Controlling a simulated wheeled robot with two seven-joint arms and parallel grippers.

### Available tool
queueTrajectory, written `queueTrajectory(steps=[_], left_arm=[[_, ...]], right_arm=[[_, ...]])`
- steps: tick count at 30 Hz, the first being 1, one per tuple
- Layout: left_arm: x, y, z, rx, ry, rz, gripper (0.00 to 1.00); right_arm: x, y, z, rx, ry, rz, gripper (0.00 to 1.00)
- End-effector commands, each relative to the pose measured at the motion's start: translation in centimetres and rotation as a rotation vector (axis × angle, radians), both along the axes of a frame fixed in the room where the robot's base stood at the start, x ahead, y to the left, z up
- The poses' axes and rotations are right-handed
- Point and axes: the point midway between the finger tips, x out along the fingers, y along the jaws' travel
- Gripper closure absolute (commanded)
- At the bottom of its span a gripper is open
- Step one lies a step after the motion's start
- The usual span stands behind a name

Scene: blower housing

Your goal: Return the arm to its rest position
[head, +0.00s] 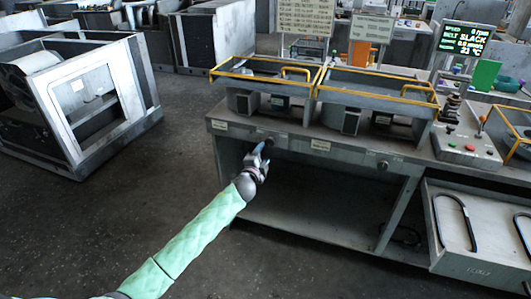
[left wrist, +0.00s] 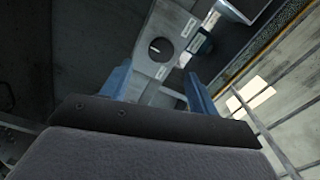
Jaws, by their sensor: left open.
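My left arm comes in from the lower left in the head view, in a pale green sleeve. Its gripper (head: 262,150) is in front of the bench's front panel, near a round dark knob there (head: 269,141). In the left wrist view the two blue fingers of the left gripper (left wrist: 158,85) stand apart with nothing between them. Beyond them a round dark knob (left wrist: 160,49) shows on a light panel. Whether the fingers touch the panel cannot be told. My right gripper is in neither view.
The grey bench (head: 345,160) has yellow-railed housings (head: 375,82) on top and an open space below. An open drawer (head: 480,235) juts out at lower right. A metal cabinet (head: 85,100) stands left; floor between is clear.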

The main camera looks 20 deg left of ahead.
Motion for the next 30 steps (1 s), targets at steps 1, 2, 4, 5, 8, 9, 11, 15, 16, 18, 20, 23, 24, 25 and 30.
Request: queueTrajectory(steps=[1,2,4,5,8,9,11,15,16,18,20,23,24,25,30], left_arm=[[-0.4,0.0,-0.1,0.001,0.0,0.0,0.4],[-0.6,0.1,-0.1,0.001,0.001,0.001,0.4],[-0.9,0.1,0.0,0.001,0.001,0.001,0.4],[-1.0,0.1,0.0,0.0,0.001,0.001,0.4],[-1.0,0.1,0.1,0.0,0.0,0.0,0.4],[-1.0,0.1,0.1,0.0,0.0,0.0,0.4],[-1.0,0.1,0.0,0.0,0.0,0.0,0.4],[-1.0,0.1,0.0,0.0,0.0,0.0,0.4],[-1.0,0.1,0.0,0.0,0.0,0.0,0.4],[-1.0,0.1,0.0,-0.002,0.0,0.0,0.4],[-1.0,0.2,0.0,-0.015,0.003,0.005,0.4],[-1.0,1.1,-0.6,-0.036,0.031,0.054,0.4],[-1.0,1.7,-1.0,-0.054,0.053,0.086,0.4],[-1.1,2.2,-1.4,-0.07,0.073,0.114,0.4],[-2.7,3.9,-1.3,-0.211,0.185,0.281,0.4]], right_arm=[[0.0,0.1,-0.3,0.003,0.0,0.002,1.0],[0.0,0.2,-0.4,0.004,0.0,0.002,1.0],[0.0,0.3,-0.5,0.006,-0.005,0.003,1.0],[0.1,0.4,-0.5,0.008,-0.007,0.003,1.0],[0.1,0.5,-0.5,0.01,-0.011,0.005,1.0],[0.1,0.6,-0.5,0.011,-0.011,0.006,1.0],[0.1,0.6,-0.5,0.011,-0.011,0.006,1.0],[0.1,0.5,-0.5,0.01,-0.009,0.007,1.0],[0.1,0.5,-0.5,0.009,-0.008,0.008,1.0],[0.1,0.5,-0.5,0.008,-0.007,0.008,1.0],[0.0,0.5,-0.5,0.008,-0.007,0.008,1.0],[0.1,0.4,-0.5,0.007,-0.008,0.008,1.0],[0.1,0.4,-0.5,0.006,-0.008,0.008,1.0],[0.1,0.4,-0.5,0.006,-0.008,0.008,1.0],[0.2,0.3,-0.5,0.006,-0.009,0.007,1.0]])
